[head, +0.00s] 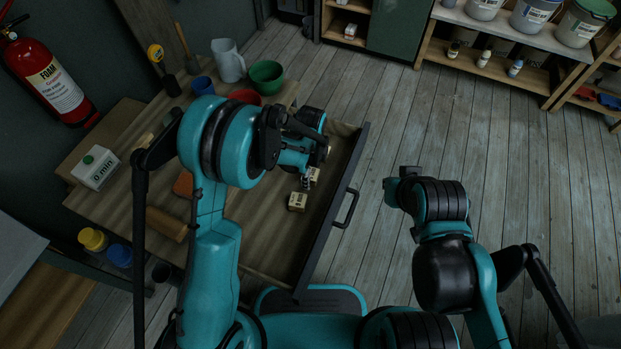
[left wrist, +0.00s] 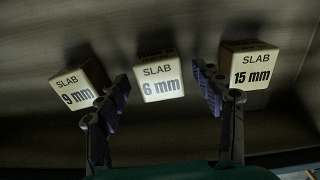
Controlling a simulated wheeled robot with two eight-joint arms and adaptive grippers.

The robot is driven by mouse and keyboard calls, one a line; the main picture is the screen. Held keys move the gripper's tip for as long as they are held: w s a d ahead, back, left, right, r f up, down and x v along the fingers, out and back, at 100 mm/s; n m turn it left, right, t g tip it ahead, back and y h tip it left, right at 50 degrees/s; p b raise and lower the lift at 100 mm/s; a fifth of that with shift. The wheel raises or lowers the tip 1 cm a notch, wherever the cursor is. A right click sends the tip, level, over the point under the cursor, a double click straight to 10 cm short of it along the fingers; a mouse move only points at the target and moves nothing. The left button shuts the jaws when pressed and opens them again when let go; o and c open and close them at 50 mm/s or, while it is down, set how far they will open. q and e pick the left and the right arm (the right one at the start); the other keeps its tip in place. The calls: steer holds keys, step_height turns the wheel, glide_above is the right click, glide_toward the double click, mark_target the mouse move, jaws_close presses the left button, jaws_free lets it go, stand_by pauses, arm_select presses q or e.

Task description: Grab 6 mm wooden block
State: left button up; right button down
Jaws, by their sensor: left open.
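The 6 mm block (left wrist: 160,80), a pale wooden block labelled "SLAB 6 mm", stands in the middle of the left wrist view. My left gripper (left wrist: 161,84) is open, with one finger on each side of it; I cannot tell whether either touches. The 9 mm block (left wrist: 80,88) is at the left, tilted in the picture, and the 15 mm block (left wrist: 250,66) is at the right, partly behind a finger. In the head view my left gripper (head: 307,183) is low in the open drawer, partly hidden by my arm.
The drawer (head: 346,165) is pulled out from the wooden table, its handle (head: 347,208) facing right. Two small blocks show in it, one a pale block (head: 297,201). A jug (head: 228,60), green bowl (head: 267,76) and blue cup (head: 203,85) stand on the table. Floor at right is clear.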

arm_select(q)
steer(key=shift+f, duration=0.5)
steer(key=shift+r, duration=0.1)
steer(key=c, duration=1.3)
steer(key=shift+o, duration=0.2)
